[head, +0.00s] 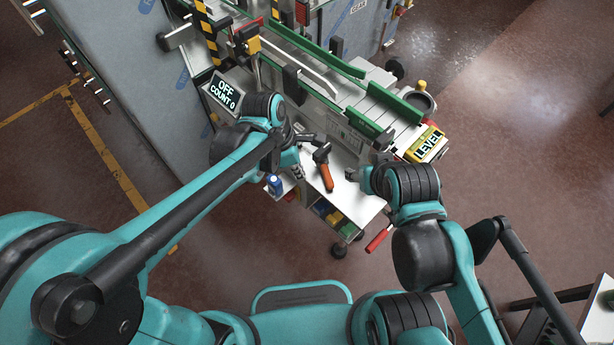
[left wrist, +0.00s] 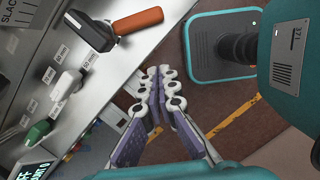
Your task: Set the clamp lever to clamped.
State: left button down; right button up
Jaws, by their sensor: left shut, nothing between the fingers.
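A black piece with an orange handle (head: 326,176) is on the white worktop, between my two grippers in the head view. In the left wrist view its orange handle (left wrist: 139,21) points right, and part of a SLACK label (left wrist: 12,14) shows to its left. I cannot tell whether this piece is the clamp lever, and no clamped marking is readable. My left gripper (head: 298,172) is shut and empty, left of the orange handle; in the left wrist view its fingers (left wrist: 161,74) are together, apart from the handle. My right gripper (head: 356,175) is right of the handle, its fingers too small to read.
The machine's green-railed conveyor (head: 372,100) stands behind the worktop, with an OFF display (head: 222,94) at left and a yellow LEVEL sign (head: 427,145) at right. A red handle (head: 378,239) sticks out near my right arm. Coloured bins (head: 330,213) sit below. Open floor lies in front.

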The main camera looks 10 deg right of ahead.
pick_arm(q)
jog(key=v, duration=0.3)
jog(key=shift+s+a+r+p, duration=0.1)
jog(key=shift+r+p, duration=0.25)
jog(key=shift+r, duration=0.05)
